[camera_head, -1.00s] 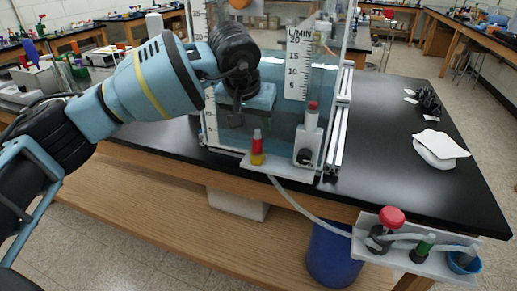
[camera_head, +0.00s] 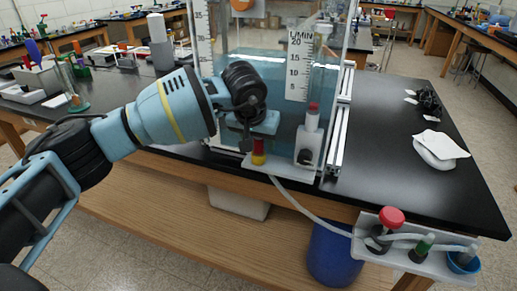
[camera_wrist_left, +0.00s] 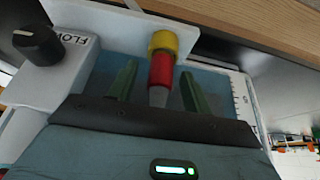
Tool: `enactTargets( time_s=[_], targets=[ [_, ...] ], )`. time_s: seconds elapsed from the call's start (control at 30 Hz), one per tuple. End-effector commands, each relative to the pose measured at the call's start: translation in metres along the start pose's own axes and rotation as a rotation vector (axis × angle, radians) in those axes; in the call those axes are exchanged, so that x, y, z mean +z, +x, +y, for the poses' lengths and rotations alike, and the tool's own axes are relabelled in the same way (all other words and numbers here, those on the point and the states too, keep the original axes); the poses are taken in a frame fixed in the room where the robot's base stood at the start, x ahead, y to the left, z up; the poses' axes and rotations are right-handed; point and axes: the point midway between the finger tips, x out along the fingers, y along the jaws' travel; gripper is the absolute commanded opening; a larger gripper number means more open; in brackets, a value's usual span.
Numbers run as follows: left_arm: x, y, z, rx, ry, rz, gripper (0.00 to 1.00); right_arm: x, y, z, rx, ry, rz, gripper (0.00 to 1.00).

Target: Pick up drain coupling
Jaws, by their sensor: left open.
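The drain coupling (camera_head: 258,158), a small red and yellow piece, stands upright on a white ledge at the front of the tank. It also shows in the left wrist view (camera_wrist_left: 161,66), with its yellow end farther from the gripper body and a grey stem on the near side. My left gripper (camera_head: 246,140) is directly above it and covers its top in the head view. In the left wrist view its two green fingers (camera_wrist_left: 159,72) are open, one on each side of the coupling, with gaps visible. My right gripper is not in view.
A flow meter with a black knob (camera_wrist_left: 38,45) stands beside the coupling. The clear tank (camera_head: 270,60) is close behind. A hose (camera_head: 300,205) runs down to a white bracket (camera_head: 420,258) with a red knob.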

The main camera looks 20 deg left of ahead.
Motion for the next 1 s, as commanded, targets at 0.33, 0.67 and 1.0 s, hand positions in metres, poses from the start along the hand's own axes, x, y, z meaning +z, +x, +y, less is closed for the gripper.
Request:
enactTargets(
  time_s=[0.33, 0.67, 1.0],
  targets=[
    [0.0, 0.0, 0.0, 0.001, 0.0, 0.0, 0.12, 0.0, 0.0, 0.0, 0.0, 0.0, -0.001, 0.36],
    [0.0, -0.001, 0.0, 0.001, 0.0, 0.001, 0.01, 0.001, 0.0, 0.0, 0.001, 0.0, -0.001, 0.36],
    [-0.012, -0.025, 0.001, 0.001, -0.001, 0.003, 0.01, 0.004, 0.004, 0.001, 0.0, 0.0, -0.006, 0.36]
  ],
)
